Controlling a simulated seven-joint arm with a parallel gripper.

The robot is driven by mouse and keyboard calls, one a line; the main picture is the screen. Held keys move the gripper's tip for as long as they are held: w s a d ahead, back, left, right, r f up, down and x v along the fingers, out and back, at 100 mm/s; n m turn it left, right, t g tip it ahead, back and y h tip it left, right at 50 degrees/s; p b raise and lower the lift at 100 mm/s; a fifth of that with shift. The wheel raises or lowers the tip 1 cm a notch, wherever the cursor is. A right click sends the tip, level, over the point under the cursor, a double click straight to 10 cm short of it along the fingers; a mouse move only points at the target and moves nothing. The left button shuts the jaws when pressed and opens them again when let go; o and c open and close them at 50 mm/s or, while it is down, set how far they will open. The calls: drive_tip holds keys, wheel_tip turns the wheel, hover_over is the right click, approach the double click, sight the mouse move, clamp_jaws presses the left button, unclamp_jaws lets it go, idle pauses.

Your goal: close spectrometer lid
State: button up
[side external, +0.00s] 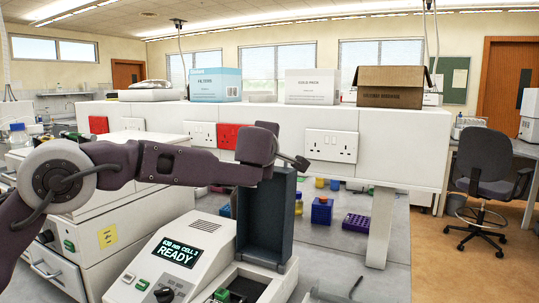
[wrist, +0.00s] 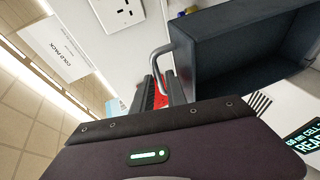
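The spectrometer (side external: 172,262) is a white unit with a lit screen reading "READY", in the lower middle of the side view. Its dark lid (side external: 266,215) stands upright, open, above the sample well. In the wrist view the lid (wrist: 245,58) fills the upper right, with a curved grey handle (wrist: 180,44) at its left edge. My gripper (side external: 296,162) is at the top of the lid in the side view. In the wrist view my gripper's two fingers (wrist: 161,88) stand apart, with the handle's bent end between or just beyond them. Contact is unclear.
A white shelf bench (side external: 400,135) with sockets stands behind the lid, carrying boxes. A blue block (side external: 322,210) and a purple rack (side external: 357,225) lie right of the lid. A green-topped piece (side external: 222,295) sits in the open well.

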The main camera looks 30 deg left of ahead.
drive_tip(key=shift+x, duration=1.1)
clamp_jaws()
idle(0.6)
